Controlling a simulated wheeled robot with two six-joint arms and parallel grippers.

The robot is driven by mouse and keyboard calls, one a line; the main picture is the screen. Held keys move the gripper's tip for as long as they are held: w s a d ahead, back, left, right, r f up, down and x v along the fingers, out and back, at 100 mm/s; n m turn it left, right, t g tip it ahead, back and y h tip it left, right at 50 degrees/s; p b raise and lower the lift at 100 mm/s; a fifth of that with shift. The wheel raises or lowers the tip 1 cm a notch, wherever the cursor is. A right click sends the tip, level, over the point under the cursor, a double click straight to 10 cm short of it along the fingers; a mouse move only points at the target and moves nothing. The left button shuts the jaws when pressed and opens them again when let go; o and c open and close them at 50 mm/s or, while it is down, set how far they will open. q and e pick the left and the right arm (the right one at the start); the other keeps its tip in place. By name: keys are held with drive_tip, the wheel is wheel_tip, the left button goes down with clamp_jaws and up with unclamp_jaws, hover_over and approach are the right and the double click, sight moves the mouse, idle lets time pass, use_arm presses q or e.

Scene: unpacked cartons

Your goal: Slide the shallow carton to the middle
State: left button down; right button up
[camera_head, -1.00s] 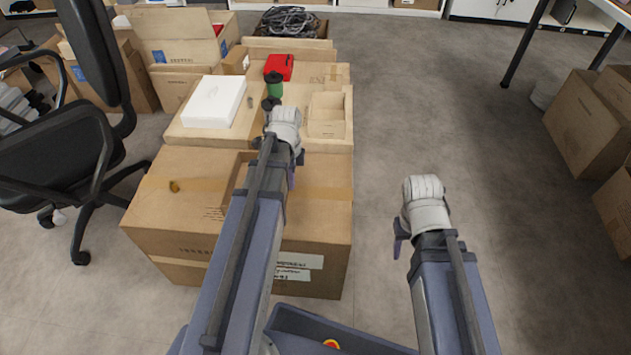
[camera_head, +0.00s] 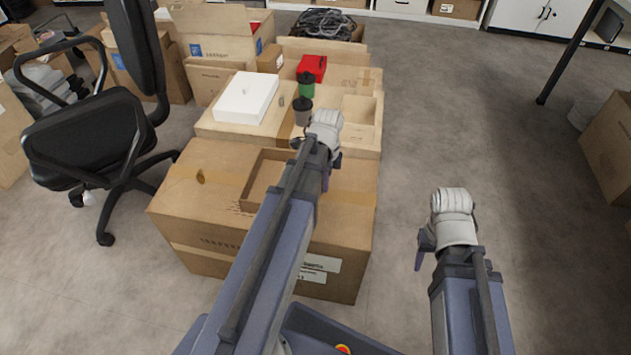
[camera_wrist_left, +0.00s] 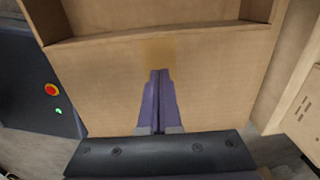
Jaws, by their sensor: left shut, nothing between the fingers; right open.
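The shallow carton (camera_head: 248,192) is an open, low brown tray on top of the large taped carton (camera_head: 200,215). My left arm hides its right part in the head view. In the left wrist view its near wall (camera_wrist_left: 150,38) crosses the top of the picture. My left gripper (camera_wrist_left: 160,75) is shut and empty over the large carton's top, with bare cardboard showing between its fingertips and that wall. In the head view my left gripper (camera_head: 325,182) is right of the shallow carton. My right gripper (camera_head: 418,260) is open over the floor, right of the large carton.
Behind the large carton, another carton top bears a white box (camera_head: 246,97), a grey cup (camera_head: 303,112), a green cup (camera_head: 306,86), a red box (camera_head: 312,68) and a small open box (camera_head: 358,118). An office chair (camera_head: 85,140) stands left.

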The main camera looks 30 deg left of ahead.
use_arm(q)
wheel_tip(320, 180, up, 10)
drive_tip(key=p, duration=0.9)
drive_tip(key=s+d+n+y, duration=0.1)
drive_tip(key=s+d+n, duration=0.45)
drive_tip(key=d, duration=0.45)
drive_tip(key=s+d+n, duration=0.5)
drive_tip(key=s+d, duration=0.1)
drive_tip(key=d, duration=0.5)
wheel_tip(320, 180, up, 30)
drive_tip(key=p, duration=2.9)
drive_tip(key=shift+w+f+p, duration=0.15)
drive_tip(key=shift+f+p, duration=0.1)
drive_tip(key=shift+p, duration=0.05)
drive_tip(key=shift+a+n, duration=0.2)
drive_tip(key=shift+n, duration=0.05)
